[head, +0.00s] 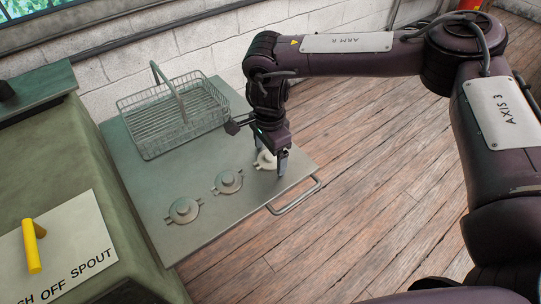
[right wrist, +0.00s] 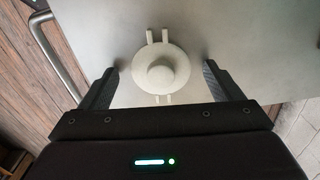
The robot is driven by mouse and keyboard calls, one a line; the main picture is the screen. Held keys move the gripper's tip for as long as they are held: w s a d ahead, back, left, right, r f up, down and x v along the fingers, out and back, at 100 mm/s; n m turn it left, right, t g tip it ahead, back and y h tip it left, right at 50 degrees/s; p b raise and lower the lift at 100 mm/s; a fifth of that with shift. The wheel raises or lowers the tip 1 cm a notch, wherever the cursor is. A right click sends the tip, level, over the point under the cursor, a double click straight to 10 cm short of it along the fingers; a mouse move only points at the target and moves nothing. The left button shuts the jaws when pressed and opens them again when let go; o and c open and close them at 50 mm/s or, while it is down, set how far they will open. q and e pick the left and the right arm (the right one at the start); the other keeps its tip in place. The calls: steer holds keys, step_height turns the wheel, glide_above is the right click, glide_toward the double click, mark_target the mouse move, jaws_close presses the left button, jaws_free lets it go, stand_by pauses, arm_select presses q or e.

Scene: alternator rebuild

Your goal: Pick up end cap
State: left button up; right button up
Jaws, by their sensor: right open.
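Three round end caps with raised centre knobs and small ears lie in a row on a grey-green tabletop (head: 213,207). They are a left cap (head: 184,210), a middle cap (head: 228,182) and a paler right cap (head: 264,160). My right gripper (head: 270,172) is open over the right cap and hides part of it. In the right wrist view this end cap (right wrist: 160,70) lies between the two spread fingers, with a gap on each side. My left gripper is not in view.
A wire basket (head: 175,118) with an upright handle stands at the back of the tabletop. A metal rail handle (head: 296,196) sticks out at the right edge. A green cabinet (head: 60,160) with a yellow lever (head: 33,250) stands at the left. Wooden floor is clear at the right.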

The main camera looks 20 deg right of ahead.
steer(key=shift+f, duration=0.1)
steer(key=shift+c, duration=0.4)
steer(key=c, duration=0.9)
steer(key=shift+c, duration=0.8)
